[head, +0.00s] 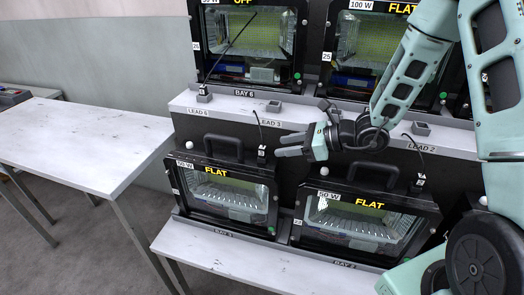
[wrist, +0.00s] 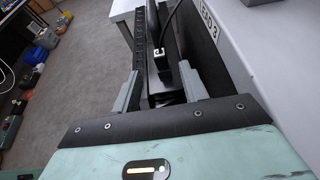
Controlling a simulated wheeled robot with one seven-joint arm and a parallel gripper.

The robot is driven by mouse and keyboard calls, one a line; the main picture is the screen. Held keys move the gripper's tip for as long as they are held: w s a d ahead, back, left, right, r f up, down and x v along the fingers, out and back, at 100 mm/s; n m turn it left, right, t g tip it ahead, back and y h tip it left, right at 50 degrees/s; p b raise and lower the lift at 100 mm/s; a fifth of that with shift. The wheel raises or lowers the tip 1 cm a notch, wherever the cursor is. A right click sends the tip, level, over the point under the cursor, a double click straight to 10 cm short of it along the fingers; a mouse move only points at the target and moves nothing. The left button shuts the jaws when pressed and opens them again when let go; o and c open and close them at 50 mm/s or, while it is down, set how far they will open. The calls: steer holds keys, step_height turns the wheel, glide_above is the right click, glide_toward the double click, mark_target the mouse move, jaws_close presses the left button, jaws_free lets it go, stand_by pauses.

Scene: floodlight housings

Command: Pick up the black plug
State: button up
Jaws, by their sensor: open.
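A black plug (head: 262,153) with a small white mark hangs on a black cable by the LEAD 3 label, at the top right of the lower left floodlight. Similar dark plugs show at LEAD 6 (head: 203,91) and at LEAD 2 (head: 420,181).
The lower left floodlight (head: 213,203) and lower right floodlight (head: 352,229) have black carry handles. A white ledge (head: 230,108) with small dark sockets runs above them, close to my gripper. A white table (head: 75,140) stands at left, with grey floor before it.

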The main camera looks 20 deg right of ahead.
mark_target(257, 159)
steer(key=p+x, duration=0.2)
steer(key=x, duration=0.7)
steer(key=shift+w+a, duration=0.15)
jaws_close()
